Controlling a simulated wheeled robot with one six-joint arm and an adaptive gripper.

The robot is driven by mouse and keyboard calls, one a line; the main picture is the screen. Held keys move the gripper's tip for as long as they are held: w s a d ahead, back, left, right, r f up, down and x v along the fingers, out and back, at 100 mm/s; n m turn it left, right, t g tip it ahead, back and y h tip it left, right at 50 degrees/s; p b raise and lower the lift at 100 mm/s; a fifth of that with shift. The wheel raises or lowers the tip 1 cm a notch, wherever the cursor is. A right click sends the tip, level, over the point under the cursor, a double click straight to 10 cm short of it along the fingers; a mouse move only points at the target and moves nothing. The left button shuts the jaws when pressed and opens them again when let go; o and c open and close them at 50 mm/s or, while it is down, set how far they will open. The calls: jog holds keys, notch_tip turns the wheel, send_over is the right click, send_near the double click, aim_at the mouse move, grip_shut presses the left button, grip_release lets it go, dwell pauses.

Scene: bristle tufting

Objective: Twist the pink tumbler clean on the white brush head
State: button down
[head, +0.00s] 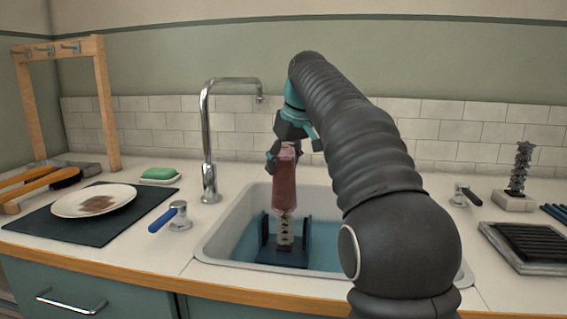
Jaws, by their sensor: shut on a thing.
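The pink tumbler (284,188) is upright in line with the brush, over the sink (228,236). My gripper (284,154) is shut on the tumbler's upper end. The pale, whitish brush head (285,232) stands upright right under the tumbler, on a dark blue stand (288,257) in the sink. The brush's top meets the tumbler's lower end. I cannot tell how far it reaches inside, as the tumbler's wall hides it.
A tall chrome faucet (207,140) rises behind the sink's left side. A blue-handled tap (180,217) is at front left. Left are a stained plate (120,196) on a dark mat (40,228) and green soap (160,172). Right are a dark brush (520,168) and a ribbed tray (528,243).

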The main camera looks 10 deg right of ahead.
aim_at(283, 199)
jog(key=shift+f+b, duration=1.2)
jog(key=shift+f, duration=0.1)
jog(key=shift+f+b, duration=1.8)
jog(key=shift+f, duration=1.1)
jog(key=c, duration=1.1)
grip_release()
jog(key=shift+c, duration=0.2)
jog(key=c, duration=0.4)
jog(key=shift+f+b, duration=0.3)
jog(key=shift+f, duration=0.25)
